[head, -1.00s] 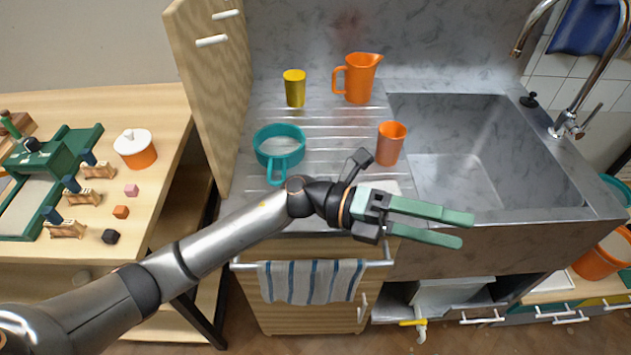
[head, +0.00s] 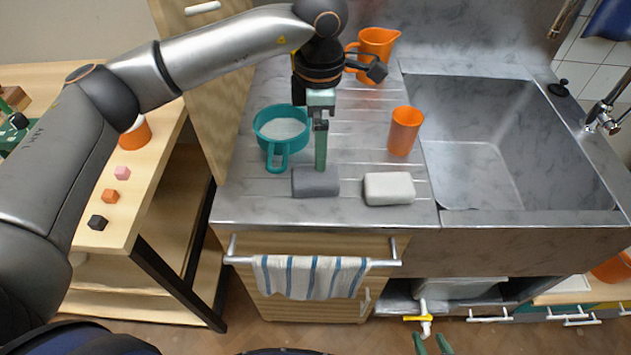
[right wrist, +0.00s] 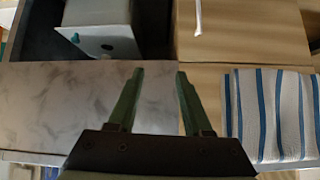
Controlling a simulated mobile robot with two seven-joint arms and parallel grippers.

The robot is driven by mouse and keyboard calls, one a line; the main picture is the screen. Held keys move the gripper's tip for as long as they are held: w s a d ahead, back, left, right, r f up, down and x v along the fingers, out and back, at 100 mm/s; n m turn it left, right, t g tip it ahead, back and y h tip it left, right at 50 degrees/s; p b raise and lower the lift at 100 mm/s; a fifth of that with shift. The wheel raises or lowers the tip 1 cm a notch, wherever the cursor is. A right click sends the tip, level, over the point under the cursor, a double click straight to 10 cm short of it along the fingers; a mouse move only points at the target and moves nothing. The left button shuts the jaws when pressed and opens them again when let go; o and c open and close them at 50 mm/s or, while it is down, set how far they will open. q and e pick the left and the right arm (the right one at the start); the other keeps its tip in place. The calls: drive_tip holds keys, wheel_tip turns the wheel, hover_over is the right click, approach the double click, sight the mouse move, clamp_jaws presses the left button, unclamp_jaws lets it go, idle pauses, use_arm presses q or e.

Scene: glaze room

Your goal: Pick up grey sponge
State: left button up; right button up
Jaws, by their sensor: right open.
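The grey sponge (head: 315,184) lies on the drainboard near its front edge, left of a white block (head: 389,189). My left gripper (head: 320,165) points down at the far side of the grey sponge, its tip overlapping the sponge's back edge in the picture. Its fingers line up as one bar, so I cannot tell its opening or whether it touches. My right gripper (head: 432,344) shows only its green fingertips at the bottom edge, apart. In the right wrist view it (right wrist: 160,75) is open and empty, facing the sink front and cabinet.
A teal strainer (head: 280,134) stands behind the sponge. An orange cup (head: 404,130) and an orange jug (head: 376,52) stand on the drainboard. The empty sink (head: 480,160) is to the right. A striped towel (head: 310,277) hangs on the rail (head: 236,260) in front.

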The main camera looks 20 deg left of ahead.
sight(319, 175)
use_arm(q)
wheel_tip(319, 175, down, 6)
drive_tip(key=b, duration=0.2)
drive_tip(key=shift+b, duration=0.35)
wheel_tip(319, 175, down, 4)
drive_tip(key=shift+r+b, duration=0.1)
drive_tip(key=shift+b, duration=1.05)
drive_tip(key=shift+f, duration=0.3)
drive_tip(key=shift+r, duration=0.1)
drive_tip(key=shift+c, duration=0.5)
drive_tip(key=c, duration=1.1)
use_arm(e)
drive_tip(key=f, duration=0.1)
drive_tip(key=a+f, duration=0.1)
drive_tip(key=f, duration=0.2)
drive_tip(key=shift+w+a+f, duration=0.3)
drive_tip(key=shift+w+a, duration=0.05)
drive_tip(key=shift+w, duration=0.05)
use_arm(q)
drive_tip(key=shift+r, duration=0.1)
